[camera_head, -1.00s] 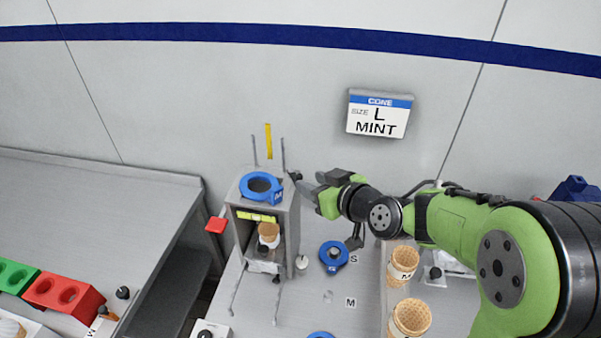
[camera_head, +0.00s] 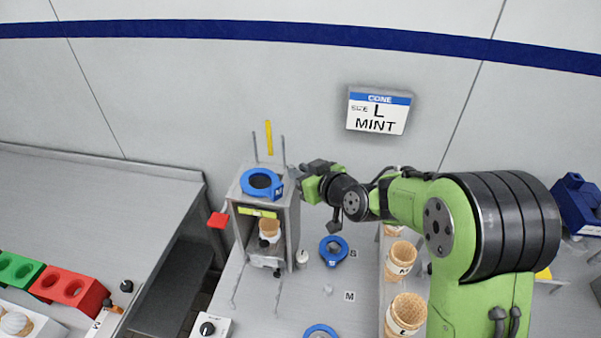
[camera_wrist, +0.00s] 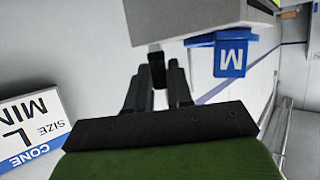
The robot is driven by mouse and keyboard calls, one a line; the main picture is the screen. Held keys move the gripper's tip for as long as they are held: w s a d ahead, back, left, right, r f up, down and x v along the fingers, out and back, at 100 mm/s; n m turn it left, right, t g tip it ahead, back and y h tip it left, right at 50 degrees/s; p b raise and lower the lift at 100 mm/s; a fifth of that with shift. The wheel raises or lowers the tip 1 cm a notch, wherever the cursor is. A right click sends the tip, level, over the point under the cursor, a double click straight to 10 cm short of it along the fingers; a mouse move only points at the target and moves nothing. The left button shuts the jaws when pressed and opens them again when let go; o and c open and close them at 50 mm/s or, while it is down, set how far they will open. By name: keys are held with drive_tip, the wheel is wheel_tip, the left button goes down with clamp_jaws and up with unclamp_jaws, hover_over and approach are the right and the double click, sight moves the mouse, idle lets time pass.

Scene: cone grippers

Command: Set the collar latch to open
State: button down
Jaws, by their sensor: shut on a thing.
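The grey cone machine (camera_head: 293,225) stands upright at the centre, with a blue collar (camera_head: 262,183) marked M on its top. The collar's M tab (camera_wrist: 230,54) also shows in the wrist view, beside the grey machine body. The collar latch (camera_wrist: 157,72) shows as a small black knob at the machine's side, between my fingertips. My gripper (camera_wrist: 158,88) is shut on this knob. In the head view my gripper (camera_head: 304,170) is at the machine's upper right side and largely covers the latch. Which latch position is set cannot be told.
A cone (camera_head: 269,230) sits inside the machine. Loose blue collars (camera_head: 333,250) lie on the table, right of the machine. Stacked cones (camera_head: 404,313) stand further right. A wall sign (camera_head: 378,112) reads cone size L, mint. A red paddle (camera_head: 218,220) sticks out on the left.

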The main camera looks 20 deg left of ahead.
drive_tip(key=shift+s+a, duration=0.2)
drive_tip(key=shift+a, duration=0.05)
drive_tip(key=shift+w+d+f+n+g+y+b, duration=0.1)
drive_tip(key=shift+w+f+n+g+y+b, duration=0.2)
drive_tip(key=shift+b, duration=0.6)
drive_tip(key=shift+s+d+r+n+g+b, duration=0.15)
drive_tip(key=shift+r+n+g+b, duration=0.1)
drive_tip(key=shift+n+g+b, duration=0.2)
drive_tip(key=shift+r+y, duration=0.1)
drive_tip(key=shift+y, duration=0.2)
